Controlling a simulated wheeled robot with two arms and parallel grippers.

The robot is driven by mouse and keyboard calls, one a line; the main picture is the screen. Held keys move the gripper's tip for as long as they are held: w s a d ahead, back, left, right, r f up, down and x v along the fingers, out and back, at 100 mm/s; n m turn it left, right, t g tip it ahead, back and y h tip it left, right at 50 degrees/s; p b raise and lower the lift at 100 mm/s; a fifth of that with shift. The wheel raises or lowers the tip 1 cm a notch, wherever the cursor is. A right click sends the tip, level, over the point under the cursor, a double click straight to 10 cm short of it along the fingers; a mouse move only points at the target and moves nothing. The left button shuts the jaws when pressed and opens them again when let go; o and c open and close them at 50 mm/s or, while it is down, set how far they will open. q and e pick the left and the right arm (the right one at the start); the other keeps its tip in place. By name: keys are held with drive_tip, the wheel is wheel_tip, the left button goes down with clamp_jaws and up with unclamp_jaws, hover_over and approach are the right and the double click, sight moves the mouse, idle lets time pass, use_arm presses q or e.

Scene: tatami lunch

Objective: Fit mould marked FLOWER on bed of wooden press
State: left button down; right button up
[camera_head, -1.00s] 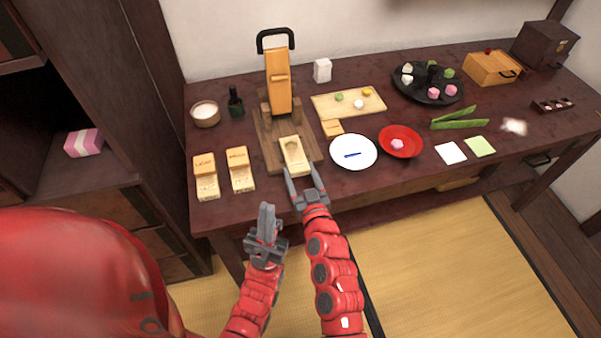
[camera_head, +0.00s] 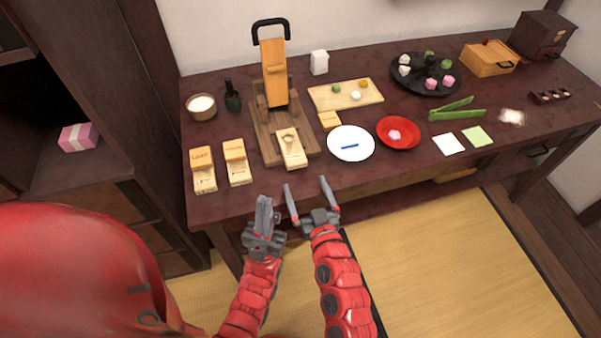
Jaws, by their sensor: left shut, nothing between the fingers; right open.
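The wooden press (camera_head: 273,75) stands on the table with its lever arm raised and a black handle on top. A pale mould (camera_head: 291,152) with a round hollow lies on the press bed (camera_head: 263,140), its near end reaching the bed's front edge. I cannot read a mark on it. A mould whose label looks like LEAF (camera_head: 203,178) and another mould (camera_head: 238,170), its label unclear, lie left of the press. My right gripper (camera_head: 305,187) is open and empty, in front of the mould and apart from it. My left gripper (camera_head: 264,205) is shut and empty before the table edge.
A small wooden block (camera_head: 329,120) lies right of the press, near a board with sweets (camera_head: 320,98). A white plate (camera_head: 351,157) and a red dish (camera_head: 415,146) stand right of the bed. A bowl (camera_head: 201,115) and dark bottle (camera_head: 232,104) stand left.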

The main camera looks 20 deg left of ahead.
drive_tip(key=v, duration=0.9)
drive_tip(key=shift+s+d, duration=0.15)
drive_tip(key=shift+s, duration=0.1)
